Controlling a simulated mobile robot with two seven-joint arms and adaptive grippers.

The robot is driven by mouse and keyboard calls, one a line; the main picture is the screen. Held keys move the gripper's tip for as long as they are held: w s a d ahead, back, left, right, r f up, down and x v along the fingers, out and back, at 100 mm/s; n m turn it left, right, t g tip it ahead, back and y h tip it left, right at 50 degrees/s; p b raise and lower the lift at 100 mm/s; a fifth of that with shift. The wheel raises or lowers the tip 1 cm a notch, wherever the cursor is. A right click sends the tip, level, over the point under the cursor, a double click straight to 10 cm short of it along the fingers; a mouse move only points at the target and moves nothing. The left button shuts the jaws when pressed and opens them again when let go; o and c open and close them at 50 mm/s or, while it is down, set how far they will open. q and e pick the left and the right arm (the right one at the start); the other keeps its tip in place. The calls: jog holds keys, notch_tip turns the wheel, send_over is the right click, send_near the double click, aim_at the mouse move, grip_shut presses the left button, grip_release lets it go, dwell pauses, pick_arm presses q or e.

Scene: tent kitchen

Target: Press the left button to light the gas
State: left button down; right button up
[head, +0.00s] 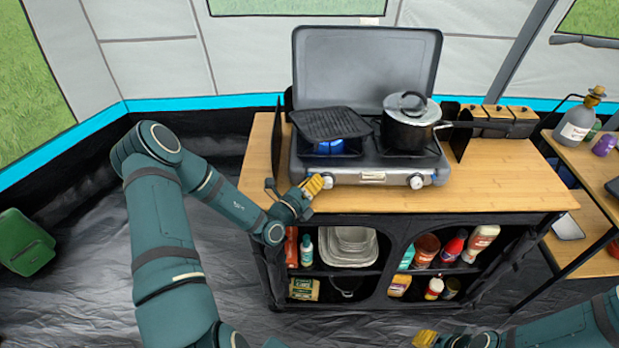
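The camping stove (372,177) stands on a wooden-topped cabinet with its grey lid raised. The left button, a round knob (328,181), is at the left end of the stove's front panel. My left gripper (314,185) has its yellow fingertips together right beside this knob and partly in front of it; I cannot tell whether they touch. A blue flame (330,147) shows under the black griddle pan (330,124) on the left burner. The right knob (416,181) is clear. My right gripper (425,338) is low at the bottom edge, away from the stove; its opening is unclear.
A lidded pot (409,122) stands on the right burner, its handle pointing right. A dark upright panel (277,137) stands left of the stove. The wooden top (500,186) is free at right. Shelves below hold dishes (347,246) and several bottles.

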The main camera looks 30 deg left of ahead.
pick_arm(q)
jog(key=shift+s, duration=0.1)
jog(key=shift+s+d+p, duration=0.3)
jog(key=shift+s+p, duration=0.15)
jog(key=shift+s, duration=0.05)
jog(key=shift+s+d, duration=0.1)
jog(key=shift+s, duration=0.1)
jog(key=s+d, duration=0.1)
jog(key=s+p, duration=0.1)
jog(key=s+d+p, duration=0.1)
jog(key=s, duration=0.1)
jog(key=shift+d, duration=0.3)
dwell(0.8)
